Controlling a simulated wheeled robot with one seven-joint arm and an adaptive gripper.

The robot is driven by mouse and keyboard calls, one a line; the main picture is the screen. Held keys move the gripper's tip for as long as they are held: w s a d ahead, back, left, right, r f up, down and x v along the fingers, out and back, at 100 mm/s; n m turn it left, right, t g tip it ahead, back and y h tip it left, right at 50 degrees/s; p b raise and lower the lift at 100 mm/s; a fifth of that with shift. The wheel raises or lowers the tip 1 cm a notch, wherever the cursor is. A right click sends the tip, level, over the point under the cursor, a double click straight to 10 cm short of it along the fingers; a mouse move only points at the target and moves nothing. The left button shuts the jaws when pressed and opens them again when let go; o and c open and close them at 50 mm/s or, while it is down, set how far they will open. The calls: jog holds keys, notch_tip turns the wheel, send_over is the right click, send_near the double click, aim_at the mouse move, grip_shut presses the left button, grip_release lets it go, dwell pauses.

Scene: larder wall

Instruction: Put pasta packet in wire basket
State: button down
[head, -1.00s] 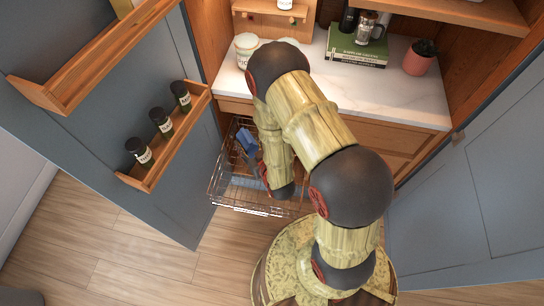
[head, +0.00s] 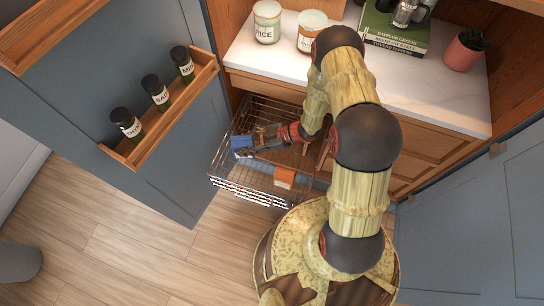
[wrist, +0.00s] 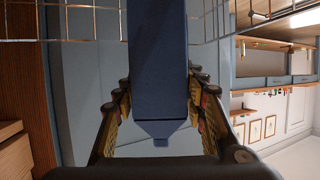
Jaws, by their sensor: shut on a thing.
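The blue pasta packet (head: 242,142) is at the left side of the pulled-out wire basket (head: 262,198) in the head view. I cannot tell whether it is inside the basket or above its rim. My gripper (head: 254,143) lies nearly level, pointing left, and is shut on the packet. In the wrist view the packet (wrist: 158,75) stands between the two fingers of my gripper (wrist: 159,95), its narrowed end towards my palm. Basket wires (wrist: 85,40) show behind it at the top left.
An orange box (head: 284,177) is in the basket's front right. The left door's rack (head: 128,157) holds several spice jars (head: 155,90).

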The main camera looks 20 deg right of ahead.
jog(key=shift+s+d+f, duration=0.1)
jog(key=shift+s+f, duration=0.1)
jog(key=shift+f, duration=0.5)
notch_tip(320, 180, down, 9)
jog(key=b, duration=0.4)
jog(key=shift+f, duration=0.15)
jog(key=c, duration=1.1)
grip_release()
jog(key=shift+o, duration=0.2)
jog(key=shift+d+r, duration=0.2)
jog(key=shift+r, duration=0.1)
jog(key=p+v, duration=0.4)
jog(key=v, duration=0.7)
jog(key=shift+d, duration=0.3)
